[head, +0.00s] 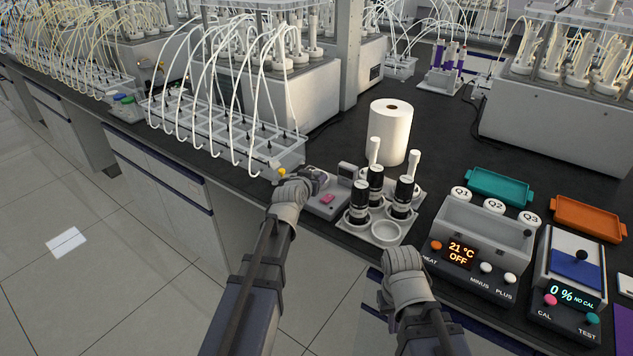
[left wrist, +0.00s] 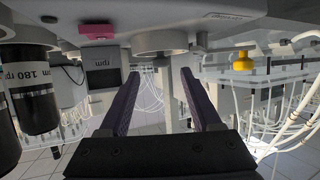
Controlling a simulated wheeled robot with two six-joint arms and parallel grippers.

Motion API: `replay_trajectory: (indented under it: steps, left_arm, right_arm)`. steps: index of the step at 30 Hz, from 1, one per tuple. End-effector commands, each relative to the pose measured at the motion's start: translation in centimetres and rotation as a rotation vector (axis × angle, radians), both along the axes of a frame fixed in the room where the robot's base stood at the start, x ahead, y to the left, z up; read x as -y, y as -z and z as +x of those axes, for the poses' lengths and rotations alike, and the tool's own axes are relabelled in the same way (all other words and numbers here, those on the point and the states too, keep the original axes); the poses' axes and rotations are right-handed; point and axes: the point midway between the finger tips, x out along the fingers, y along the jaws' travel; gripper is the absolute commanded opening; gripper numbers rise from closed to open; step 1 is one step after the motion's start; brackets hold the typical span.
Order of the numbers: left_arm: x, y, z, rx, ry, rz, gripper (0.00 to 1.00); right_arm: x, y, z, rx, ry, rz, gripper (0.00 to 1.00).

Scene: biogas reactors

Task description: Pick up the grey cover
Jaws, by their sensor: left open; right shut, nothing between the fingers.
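A round grey piece, which looks like the grey cover (left wrist: 162,42), sits on the small grey unit with a pink button (head: 327,199). In the head view my left gripper (head: 308,181) largely hides it at the unit's left end. In the left wrist view, which looks upside down, my left gripper (left wrist: 162,82) is open. Its two fingers point toward the cover, one to each side in the picture, with nothing held between them. I cannot tell whether they touch it. My right gripper (head: 403,262) is shut and empty, in front of the bottle tray.
A tray (head: 345,224) with several black bottles and a dish (head: 386,231) stands right of the unit. A tubing rack (head: 291,160) with a yellow knob (head: 282,173) is close on the left. A paper roll (head: 389,132) stands behind; a heater (head: 475,265) is at right.

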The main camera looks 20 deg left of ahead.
Motion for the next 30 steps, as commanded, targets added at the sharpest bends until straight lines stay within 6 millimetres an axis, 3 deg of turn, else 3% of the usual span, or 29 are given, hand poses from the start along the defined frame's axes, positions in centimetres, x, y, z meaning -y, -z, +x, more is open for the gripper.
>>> replay_trajectory:
  steps: [7, 15, 30]
  left_arm:
    - [-0.2, 1.8, 3.6, 0.001, 0.001, 0.0, 0.65]
    - [-0.2, 1.7, 3.8, 0.001, 0.001, 0.0, 0.65]
    - [-0.2, 1.7, 3.8, 0.001, 0.001, 0.0, 0.09]
  right_arm:
    - [0.0, 1.8, 0.0, 0.0, 0.0, 0.0, 0.0]
    - [0.0, 1.7, 0.0, 0.0, 0.0, 0.0, 0.0]
    - [0.0, 1.7, 0.0, 0.0, 0.0, 0.0, 0.0]
